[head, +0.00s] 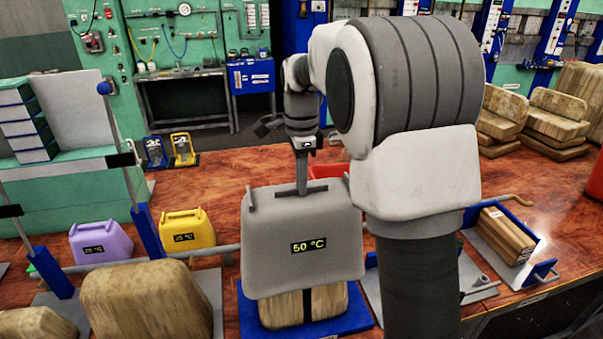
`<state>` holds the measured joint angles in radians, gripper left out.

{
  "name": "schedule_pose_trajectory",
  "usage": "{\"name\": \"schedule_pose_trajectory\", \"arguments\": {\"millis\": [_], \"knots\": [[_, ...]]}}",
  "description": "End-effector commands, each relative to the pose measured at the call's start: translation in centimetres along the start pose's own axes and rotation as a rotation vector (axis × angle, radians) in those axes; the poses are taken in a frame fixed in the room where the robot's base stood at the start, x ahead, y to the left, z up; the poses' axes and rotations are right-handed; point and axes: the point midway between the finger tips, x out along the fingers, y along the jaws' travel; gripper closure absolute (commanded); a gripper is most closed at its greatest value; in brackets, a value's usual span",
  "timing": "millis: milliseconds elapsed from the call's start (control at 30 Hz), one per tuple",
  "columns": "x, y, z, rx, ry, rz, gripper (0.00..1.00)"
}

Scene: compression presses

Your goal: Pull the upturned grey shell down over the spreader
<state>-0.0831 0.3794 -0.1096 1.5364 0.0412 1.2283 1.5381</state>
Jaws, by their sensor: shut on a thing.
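The grey shell (270,250), marked "50 °C", hangs in the middle of the head view with its broad face toward me. The pale wooden spreader (329,300) shows only at its lower part, below the shell's bottom edge. The shell hides the rest of it. The spreader stands on a blue base (250,322). My gripper (303,189) points down at the shell's top edge and is shut on the shell there. How the fingers meet the shell is too small to tell.
Purple (101,241) and yellow (187,230) shells stand to the left behind wooden blocks (150,300). A lever frame with blue posts (148,230) stands at left. A blue tray (508,222) with a wooden block lies at right. My arm blocks the view right of the shell.

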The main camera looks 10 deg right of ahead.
Motion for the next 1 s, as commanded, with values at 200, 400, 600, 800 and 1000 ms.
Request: {"name": "schedule_pose_trajectory", "arguments": {"millis": [200,400,600,800,1000], "knots": [[3.7,0.0,0.0,0.0,0.0,-0.002,1.0],[6.5,0.0,0.0,0.0,0.0,0.0,1.0],[9.3,0.0,0.0,0.001,0.0,-0.001,1.0],[11.4,0.0,0.0,0.0,0.0,-0.001,1.0],[12.6,0.0,0.0,0.0,0.0,-0.001,1.0]]}}
